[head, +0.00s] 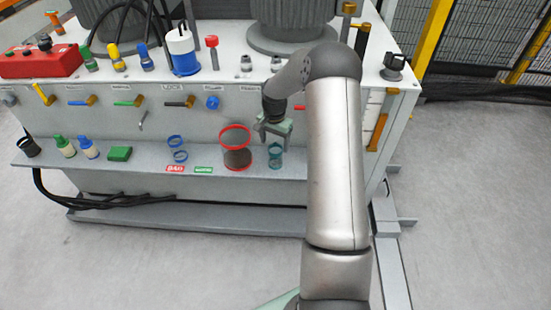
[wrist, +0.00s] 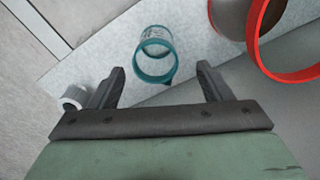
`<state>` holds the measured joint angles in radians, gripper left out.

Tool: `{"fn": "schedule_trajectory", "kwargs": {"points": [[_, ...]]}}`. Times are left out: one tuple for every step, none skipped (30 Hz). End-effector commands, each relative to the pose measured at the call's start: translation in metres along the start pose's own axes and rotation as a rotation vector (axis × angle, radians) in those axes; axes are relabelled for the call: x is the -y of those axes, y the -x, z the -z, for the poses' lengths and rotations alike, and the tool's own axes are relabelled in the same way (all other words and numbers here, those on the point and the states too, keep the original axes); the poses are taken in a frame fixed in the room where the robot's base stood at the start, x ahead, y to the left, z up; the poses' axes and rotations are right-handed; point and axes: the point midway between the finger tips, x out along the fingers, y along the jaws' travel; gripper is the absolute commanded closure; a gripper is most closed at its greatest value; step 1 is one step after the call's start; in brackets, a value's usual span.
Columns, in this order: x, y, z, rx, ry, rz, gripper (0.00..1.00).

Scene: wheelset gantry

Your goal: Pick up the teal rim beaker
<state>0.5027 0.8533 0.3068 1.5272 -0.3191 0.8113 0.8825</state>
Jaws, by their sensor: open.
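The teal rim beaker (head: 275,157) stands on the grey shelf at the front of the machine. It is a small clear vessel with a teal rim. In the wrist view the teal rim beaker (wrist: 155,57) shows upper middle, ahead of and between my fingertips. My gripper (head: 272,128) is above the beaker in the head view. In the wrist view my gripper (wrist: 161,78) has its two fingers spread wide, with nothing held between them.
A larger red-rimmed beaker (head: 236,148) stands just left of the teal one; its red rim (wrist: 262,35) shows close on the right in the wrist view. A small white cylindrical part (wrist: 75,97) lies by the left finger.

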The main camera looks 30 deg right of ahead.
Motion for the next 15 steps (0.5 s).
{"fn": "schedule_trajectory", "kwargs": {"points": [[0.0,-0.007,0.0,0.001,-0.001,0.0,0.28],[0.0,-0.009,0.0,0.001,-0.001,0.0,0.28],[0.0,-0.012,0.0,0.001,0.0,0.0,0.28],[0.0,-0.013,0.0,0.001,0.0,0.0,0.28],[0.0,-0.015,0.0,0.0,0.0,0.0,0.28],[-0.001,-0.017,0.0,0.0,0.001,0.0,0.28],[-0.001,-0.019,0.0,0.001,0.001,0.0,0.28],[-0.002,-0.022,-0.001,0.001,0.0,0.0,0.28],[-0.003,-0.028,-0.001,0.002,0.0,0.0,0.28],[-0.004,-0.032,-0.002,0.002,-0.001,-0.001,0.28],[-0.004,-0.037,-0.003,0.002,0.0,-0.001,0.28],[-0.005,-0.044,-0.004,0.003,0.0,0.0,0.28],[-0.006,-0.049,-0.004,0.003,0.0,0.0,0.28],[-0.006,-0.053,-0.004,0.002,0.0,0.0,0.28],[-0.006,-0.058,-0.004,0.002,-0.001,0.0,0.28]]}}
